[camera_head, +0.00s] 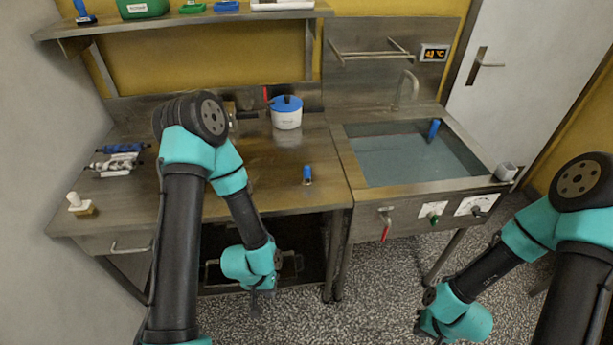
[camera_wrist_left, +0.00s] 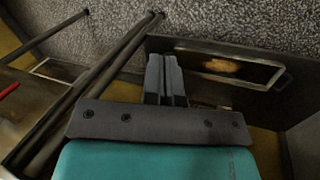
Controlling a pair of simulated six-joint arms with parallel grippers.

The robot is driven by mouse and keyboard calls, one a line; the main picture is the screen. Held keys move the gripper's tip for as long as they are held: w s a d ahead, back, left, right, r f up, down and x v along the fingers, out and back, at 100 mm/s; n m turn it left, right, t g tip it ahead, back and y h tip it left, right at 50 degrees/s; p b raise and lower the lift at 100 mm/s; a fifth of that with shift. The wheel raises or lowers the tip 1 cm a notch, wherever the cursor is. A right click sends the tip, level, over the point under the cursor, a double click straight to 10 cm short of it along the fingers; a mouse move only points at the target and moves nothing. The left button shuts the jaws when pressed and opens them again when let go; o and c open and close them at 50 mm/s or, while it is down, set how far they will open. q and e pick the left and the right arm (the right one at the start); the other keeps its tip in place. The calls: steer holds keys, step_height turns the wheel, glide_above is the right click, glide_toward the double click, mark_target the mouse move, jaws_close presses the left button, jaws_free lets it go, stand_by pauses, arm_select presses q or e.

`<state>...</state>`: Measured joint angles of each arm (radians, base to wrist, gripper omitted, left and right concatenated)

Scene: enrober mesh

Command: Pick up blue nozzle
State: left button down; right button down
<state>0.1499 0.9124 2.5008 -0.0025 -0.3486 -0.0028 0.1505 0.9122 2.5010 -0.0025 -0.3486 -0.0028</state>
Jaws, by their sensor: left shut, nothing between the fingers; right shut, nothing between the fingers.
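A small blue nozzle (camera_head: 307,174) with a brass-coloured lower end stands upright on the steel worktop, near its front right part. Another blue piece (camera_head: 434,129) stands tilted in the water basin at the right. My left gripper (camera_head: 256,303) hangs in front of the worktop, below its front edge, apart from both. In the left wrist view its two fingers (camera_wrist_left: 164,76) are together with nothing between them. My right gripper (camera_head: 424,328) is low at the bottom right, in front of the basin unit, shut; its fingertips show poorly.
A white pot with a blue lid (camera_head: 287,113) stands at the back of the worktop (camera_head: 270,185). Blue and clear tools (camera_head: 117,158) and a white-handled brush (camera_head: 79,204) lie at the left. The basin (camera_head: 353,167) is right of the worktop. A shelf (camera_head: 180,22) hangs above.

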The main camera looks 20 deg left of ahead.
arm_select(q)
steer(key=c, duration=1.8)
jaws_free()
steer(key=o, duration=1)
